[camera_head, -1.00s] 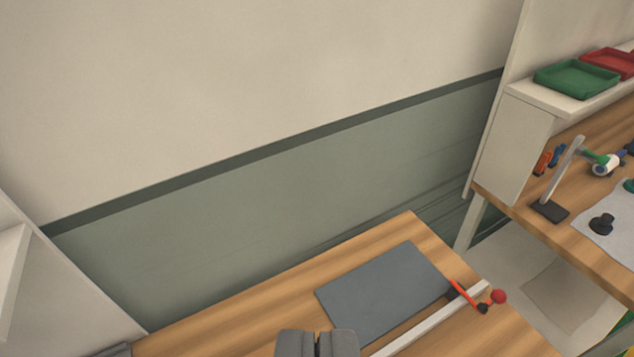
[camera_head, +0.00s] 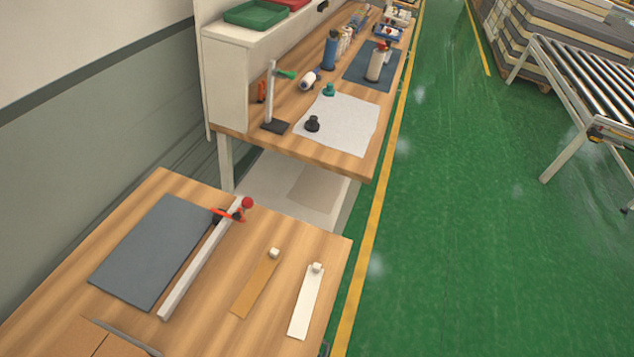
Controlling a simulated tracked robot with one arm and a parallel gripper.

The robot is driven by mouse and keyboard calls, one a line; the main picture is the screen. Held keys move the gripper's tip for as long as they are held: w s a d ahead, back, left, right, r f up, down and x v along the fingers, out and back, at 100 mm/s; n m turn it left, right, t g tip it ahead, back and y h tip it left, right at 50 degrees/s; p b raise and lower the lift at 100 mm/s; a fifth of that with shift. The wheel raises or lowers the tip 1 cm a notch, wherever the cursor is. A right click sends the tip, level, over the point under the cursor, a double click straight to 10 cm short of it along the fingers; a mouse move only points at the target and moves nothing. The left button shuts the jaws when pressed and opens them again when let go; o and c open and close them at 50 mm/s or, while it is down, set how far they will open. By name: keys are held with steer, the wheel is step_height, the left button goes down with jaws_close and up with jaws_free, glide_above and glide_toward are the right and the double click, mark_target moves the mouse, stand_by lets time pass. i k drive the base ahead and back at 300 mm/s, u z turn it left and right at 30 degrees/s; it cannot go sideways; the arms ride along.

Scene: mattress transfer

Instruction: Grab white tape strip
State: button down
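The white tape strip (camera_head: 305,303) lies flat on the near wooden table (camera_head: 215,312), close to its right edge. A small pale block (camera_head: 317,267) sits at the strip's far end. A tan strip (camera_head: 256,288) with a similar small block (camera_head: 274,253) lies to its left, apart from it. My gripper is not in view now, so its distance from the strip and whether it holds anything cannot be seen.
A grey mat (camera_head: 152,252) and a light bar (camera_head: 196,274) with a red-knobbed clamp (camera_head: 240,208) lie left of the strips. A second workbench (camera_head: 352,163) with bottles and trays stands beyond. Green floor (camera_head: 460,230) is open to the right.

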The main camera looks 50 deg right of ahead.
mark_target(299, 328)
steer(key=z, duration=0.05)
steer(key=k, duration=0.35)
steer(key=z, duration=1.5)
steer(key=k, duration=0.8)
steer(key=u, duration=0.5)
